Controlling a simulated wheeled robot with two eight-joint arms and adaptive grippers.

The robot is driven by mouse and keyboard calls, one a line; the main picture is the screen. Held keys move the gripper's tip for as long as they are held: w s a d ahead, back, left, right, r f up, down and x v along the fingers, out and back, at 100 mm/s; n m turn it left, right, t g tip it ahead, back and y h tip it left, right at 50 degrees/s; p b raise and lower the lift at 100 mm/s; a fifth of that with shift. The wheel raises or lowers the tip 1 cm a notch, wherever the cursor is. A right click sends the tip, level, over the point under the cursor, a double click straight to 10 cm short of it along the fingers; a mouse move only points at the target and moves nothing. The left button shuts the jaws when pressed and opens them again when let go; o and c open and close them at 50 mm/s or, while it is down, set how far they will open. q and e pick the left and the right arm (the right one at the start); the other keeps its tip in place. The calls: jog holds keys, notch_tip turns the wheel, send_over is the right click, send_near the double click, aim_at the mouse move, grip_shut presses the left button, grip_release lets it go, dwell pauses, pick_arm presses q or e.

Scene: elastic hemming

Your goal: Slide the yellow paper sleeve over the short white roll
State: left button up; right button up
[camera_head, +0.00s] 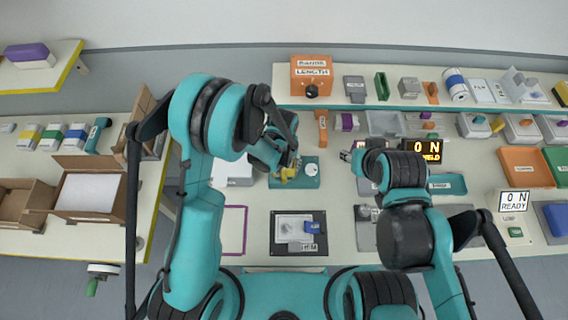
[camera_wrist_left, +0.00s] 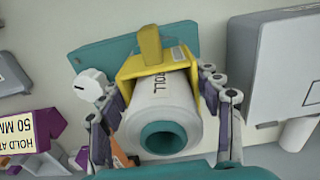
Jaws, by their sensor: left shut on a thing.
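In the left wrist view, the short white roll (camera_wrist_left: 158,100) faces me end-on, with a teal core and a "ROLL" label. The yellow paper sleeve (camera_wrist_left: 150,65) is at its far end, with an upright tab and sides reaching along the roll. My left gripper (camera_wrist_left: 160,88) has one finger on each side and is shut on the sleeve, with the roll's near end between the fingers. In the head view, the yellow sleeve (camera_head: 288,173) shows small under my left gripper (camera_head: 285,165), where the roll is hidden. My right gripper (camera_head: 347,156) is apart, to the right; its jaws are too small to read.
A teal plate (camera_head: 308,178) lies under the left gripper. A dark tray with a white block (camera_head: 297,228) is nearer me. A purple-edged panel (camera_head: 234,230) is to its left. Open brown boxes (camera_head: 88,192) stand far left. Trays and parts crowd the right side.

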pick_arm(q)
jog(key=shift+f, duration=0.2)
jog(key=o, duration=1)
jog(key=shift+o, duration=0.2)
notch_tip(320, 180, up, 12)
jog(key=shift+s, duration=0.1)
